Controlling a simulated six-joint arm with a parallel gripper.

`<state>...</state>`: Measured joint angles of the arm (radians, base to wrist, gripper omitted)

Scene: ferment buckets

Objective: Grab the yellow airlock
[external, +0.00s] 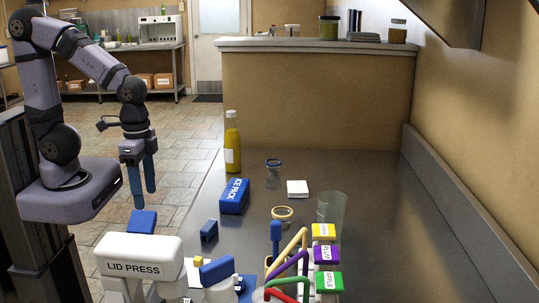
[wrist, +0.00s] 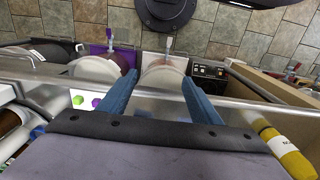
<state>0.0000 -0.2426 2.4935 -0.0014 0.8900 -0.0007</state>
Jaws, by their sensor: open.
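I cannot make out the yellow airlock for certain. A small yellow piece (external: 198,261) shows beside the lid press in the external view, too small to identify. Small green and purple pieces (wrist: 97,102) lie left of the fingers.
The white lid press (external: 138,250) stands at the front left. Coloured handles and labelled boxes (external: 326,254) crowd the front right. The counter's far right is clear.

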